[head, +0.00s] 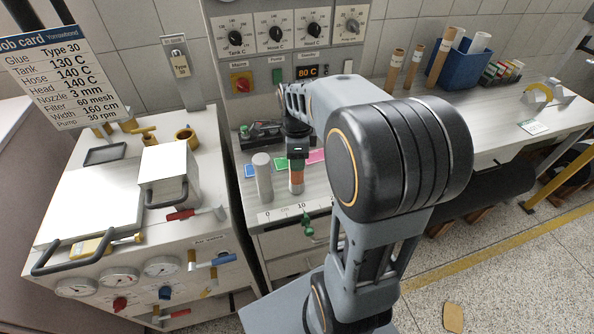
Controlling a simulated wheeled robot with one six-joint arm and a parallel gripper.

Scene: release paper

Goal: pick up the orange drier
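A small upright cylinder with an orange band, which looks like the orange drier (297,180), stands on the grey bench top below the control panel. My gripper (298,157) points down at its top, directly above it or touching it. The fingers are dark and small here, so I cannot tell whether they are open or shut on it. My arm comes in from the right and hides part of the bench behind.
A grey cylinder (263,177) stands just left of the drier. A ruler strip (283,214) runs along the front edge. The glue machine (120,215) stands left; a blue bin (459,68) is at back right.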

